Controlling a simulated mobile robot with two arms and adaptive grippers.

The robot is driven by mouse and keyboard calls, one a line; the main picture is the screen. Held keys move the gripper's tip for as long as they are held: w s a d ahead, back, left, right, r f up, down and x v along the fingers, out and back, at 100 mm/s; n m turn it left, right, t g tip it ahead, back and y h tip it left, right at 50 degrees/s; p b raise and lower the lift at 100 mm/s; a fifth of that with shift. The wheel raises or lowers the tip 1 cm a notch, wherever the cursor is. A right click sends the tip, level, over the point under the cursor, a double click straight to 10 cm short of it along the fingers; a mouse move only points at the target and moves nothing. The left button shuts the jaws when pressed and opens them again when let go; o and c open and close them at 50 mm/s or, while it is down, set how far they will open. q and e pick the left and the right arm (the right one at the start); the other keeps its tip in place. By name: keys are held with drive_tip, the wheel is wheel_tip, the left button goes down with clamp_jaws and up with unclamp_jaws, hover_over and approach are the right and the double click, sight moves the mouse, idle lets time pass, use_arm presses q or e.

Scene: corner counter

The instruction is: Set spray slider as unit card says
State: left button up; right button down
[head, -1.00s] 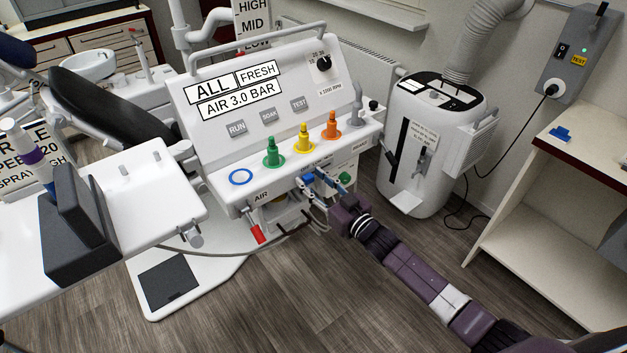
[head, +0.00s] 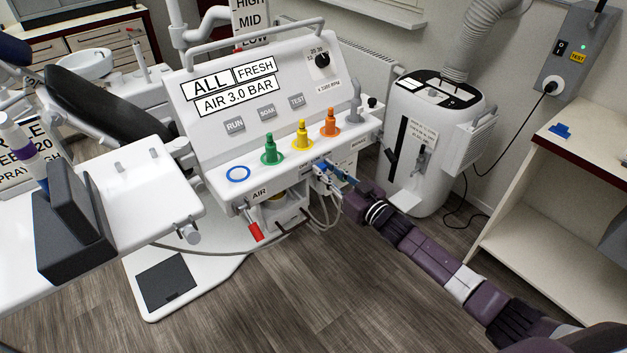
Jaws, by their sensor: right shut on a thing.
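The unit card (head: 18,160) is at the left edge, partly hidden behind my view of the tray and dark holder; I can read parts of "SPEED 20" and "SPRAY", but the spray setting is not clear. The white unit (head: 215,160) stands in the middle. My right gripper (head: 330,176) is at the unit's lower front edge, right of the "AIR" label, shut on a small part there. The fingers hide that part, so I cannot tell its setting. A sign (head: 252,18) reading HIGH, MID, LOW stands behind the unit, its lower part hidden. My left gripper is out of view.
Green (head: 271,150), yellow (head: 302,136) and orange (head: 330,124) nozzles stand on the unit's ledge. A red-ended lever (head: 256,231) and hoses hang below. A white canister (head: 432,150) stands to the right.

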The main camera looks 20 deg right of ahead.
drive_tip(key=d, duration=0.1)
drive_tip(key=w+d, duration=0.1)
drive_tip(key=d, duration=0.1)
drive_tip(key=shift+w+d+r+b, duration=0.1)
drive_tip(key=shift+w+d+b, duration=0.1)
drive_tip(key=shift+b, duration=0.1)
drive_tip(key=c, duration=1.7)
unclamp_jaws()
drive_tip(key=shift+d, duration=0.1)
drive_tip(key=shift+s, duration=0.15)
approach(329, 157)
drive_tip(key=v, duration=0.6)
